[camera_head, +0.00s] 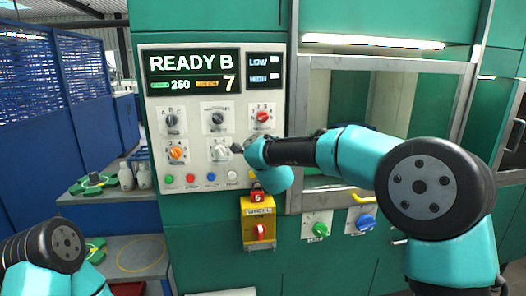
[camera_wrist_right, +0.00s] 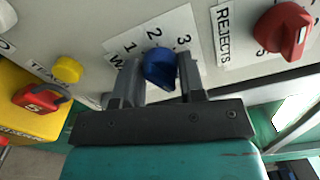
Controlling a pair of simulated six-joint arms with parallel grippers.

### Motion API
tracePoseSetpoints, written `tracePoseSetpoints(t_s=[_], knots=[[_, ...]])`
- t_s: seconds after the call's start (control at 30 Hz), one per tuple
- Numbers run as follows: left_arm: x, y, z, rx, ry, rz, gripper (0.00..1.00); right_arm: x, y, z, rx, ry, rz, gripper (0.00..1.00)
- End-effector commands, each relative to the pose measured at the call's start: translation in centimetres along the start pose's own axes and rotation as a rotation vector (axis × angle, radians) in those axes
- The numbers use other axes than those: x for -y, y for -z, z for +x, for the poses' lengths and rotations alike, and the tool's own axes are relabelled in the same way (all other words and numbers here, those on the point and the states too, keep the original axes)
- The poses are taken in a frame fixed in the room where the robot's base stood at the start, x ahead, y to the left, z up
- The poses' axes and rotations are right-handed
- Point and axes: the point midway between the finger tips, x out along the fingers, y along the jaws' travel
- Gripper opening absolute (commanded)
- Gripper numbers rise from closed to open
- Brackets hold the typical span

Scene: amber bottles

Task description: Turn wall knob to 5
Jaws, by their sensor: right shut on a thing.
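The control panel (camera_head: 192,140) on the green wall carries several knobs. A blue knob (camera_wrist_right: 160,68) sits on a white label showing 1, 2 and 3; the rest of its scale is hidden by my gripper. My right gripper (camera_wrist_right: 158,88) is shut on this knob, one finger on each side. In the head view my right gripper (camera_head: 243,148) is at the panel's lower right and hides the knob. Where the knob points is unclear. My left gripper is out of view; only part of that arm shows at lower left.
The display (camera_head: 195,70) reads READY B, 260 and 7. A red REJECTS knob (camera_wrist_right: 283,30) and a yellow button (camera_wrist_right: 67,69) are close to the gripper. A yellow WHEEL box (camera_head: 258,222) with a red padlock (camera_head: 258,196) hangs below the panel.

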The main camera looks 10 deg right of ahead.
Motion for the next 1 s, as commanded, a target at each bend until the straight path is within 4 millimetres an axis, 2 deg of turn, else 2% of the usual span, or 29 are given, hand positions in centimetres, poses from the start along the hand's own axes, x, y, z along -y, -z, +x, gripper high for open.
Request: tracePoseSetpoints(t_s=[0.23, 0.7, 0.73, 1.0], knots=[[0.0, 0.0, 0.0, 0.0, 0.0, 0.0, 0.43, 0.04, -0.01, -0.01, 0.0, 0.0, 0.096, 0.13], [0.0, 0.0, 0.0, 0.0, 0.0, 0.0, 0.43, 0.05, 0.0, -0.01, 0.0, 0.0, 0.116, 0.13], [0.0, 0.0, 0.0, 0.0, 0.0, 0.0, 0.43, 0.05, 0.0, -0.01, 0.0, 0.0, 0.116, 0.38], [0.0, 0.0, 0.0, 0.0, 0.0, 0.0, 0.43, 0.04, 0.01, 0.0, 0.0, 0.0, 0.115, 0.62]])
